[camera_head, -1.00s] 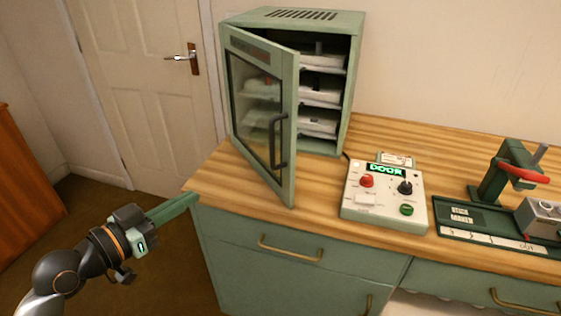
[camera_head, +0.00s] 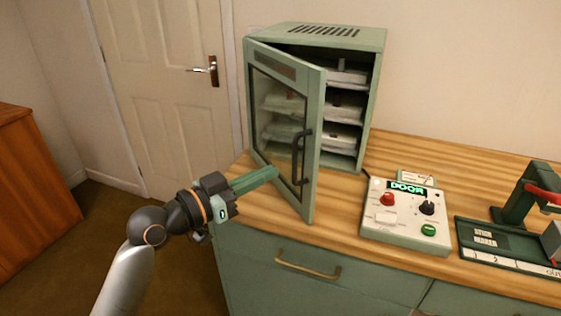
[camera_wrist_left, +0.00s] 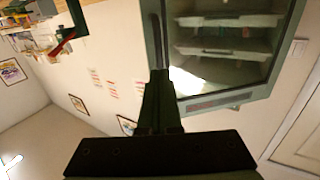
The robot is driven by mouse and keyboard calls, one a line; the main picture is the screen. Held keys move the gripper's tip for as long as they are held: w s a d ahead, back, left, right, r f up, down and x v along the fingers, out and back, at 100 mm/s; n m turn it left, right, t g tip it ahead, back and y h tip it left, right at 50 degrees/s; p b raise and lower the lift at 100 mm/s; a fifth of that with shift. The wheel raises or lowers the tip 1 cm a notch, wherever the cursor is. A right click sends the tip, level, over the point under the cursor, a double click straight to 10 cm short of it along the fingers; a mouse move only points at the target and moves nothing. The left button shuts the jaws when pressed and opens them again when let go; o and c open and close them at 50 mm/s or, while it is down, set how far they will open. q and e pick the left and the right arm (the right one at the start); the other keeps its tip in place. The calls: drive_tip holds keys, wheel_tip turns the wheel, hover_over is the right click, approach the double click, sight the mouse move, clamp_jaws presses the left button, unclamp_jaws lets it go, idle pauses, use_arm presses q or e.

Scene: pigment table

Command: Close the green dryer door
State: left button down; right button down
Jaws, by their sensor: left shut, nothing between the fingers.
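The green dryer (camera_head: 368,105) stands on the wooden worktop with several trays on its shelves. Its glazed green door (camera_head: 314,150) is hinged on the left and stands partly open, its free edge swung toward me. A dark handle (camera_head: 299,158) sits near that edge. My left gripper (camera_head: 276,172) is shut and empty, its green fingers at the lower part of the door's outer face, left of the handle. I cannot tell whether they touch it. The left wrist view shows the fingers (camera_wrist_left: 157,78) beside the door's glass (camera_wrist_left: 218,55). My right gripper is not in view.
A control box (camera_head: 405,214) with a lit "DOOR" display, knobs and buttons stands right of the dryer. A green tray (camera_head: 490,240) and a green press with a red handle (camera_head: 540,192) are further right. Drawers (camera_head: 300,275) lie below the worktop.

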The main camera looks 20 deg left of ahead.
use_arm(q)
drive_tip(key=shift+x, duration=2.05)
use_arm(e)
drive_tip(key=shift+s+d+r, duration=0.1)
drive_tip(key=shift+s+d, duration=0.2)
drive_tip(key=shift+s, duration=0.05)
use_arm(q)
drive_tip(key=shift+w+d, duration=0.1)
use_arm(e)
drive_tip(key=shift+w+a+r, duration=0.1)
